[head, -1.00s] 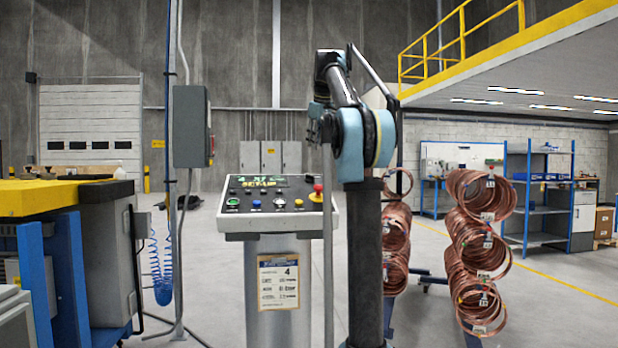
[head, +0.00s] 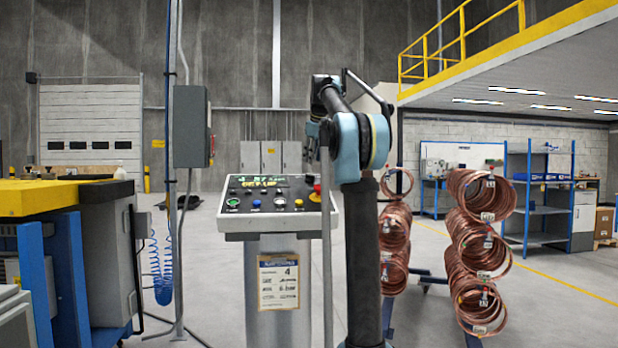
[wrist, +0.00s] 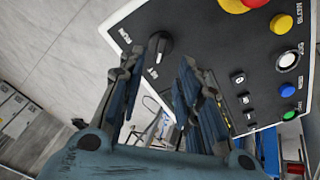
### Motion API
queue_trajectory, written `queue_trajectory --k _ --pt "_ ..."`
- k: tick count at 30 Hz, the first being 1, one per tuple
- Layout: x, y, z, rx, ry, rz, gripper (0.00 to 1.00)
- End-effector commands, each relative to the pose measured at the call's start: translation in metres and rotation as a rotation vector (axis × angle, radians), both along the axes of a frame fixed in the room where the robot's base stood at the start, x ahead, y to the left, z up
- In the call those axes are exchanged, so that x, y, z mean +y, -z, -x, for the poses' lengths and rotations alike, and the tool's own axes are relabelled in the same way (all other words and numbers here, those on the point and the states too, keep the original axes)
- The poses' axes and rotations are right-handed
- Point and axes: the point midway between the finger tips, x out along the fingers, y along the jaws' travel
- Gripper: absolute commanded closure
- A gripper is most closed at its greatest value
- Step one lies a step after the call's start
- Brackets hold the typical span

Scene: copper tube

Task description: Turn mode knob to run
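The black mode knob (wrist: 160,46) shows in the wrist view on the dark panel face, close to its edge. A white mark on the knob points towards the lower label, which seems to read SET; a RUN label stands to its left. My gripper (wrist: 158,64) is open, with its two fingers spread and the knob just beyond and between the tips. I cannot tell whether a finger touches it. In the head view the control console (head: 280,226) has a green display (head: 265,182) that seems to read SET-UP.
A red emergency button on yellow (head: 316,193) sits on the console's right side, near my arm. Several buttons line the panel. Copper coils (head: 478,250) hang to the right of my arm. A yellow-topped workbench (head: 40,197) stands at left. Floor between is open.

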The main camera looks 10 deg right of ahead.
Motion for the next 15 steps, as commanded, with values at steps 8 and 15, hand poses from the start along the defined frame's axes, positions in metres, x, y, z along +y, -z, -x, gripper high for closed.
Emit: queue_trajectory --k 8,15 --pt "0.003 0.043 -0.023 0.0 0.0 0.0 0.68" --pt "0.005 0.067 -0.035 0.0 0.0 0.0 0.68"
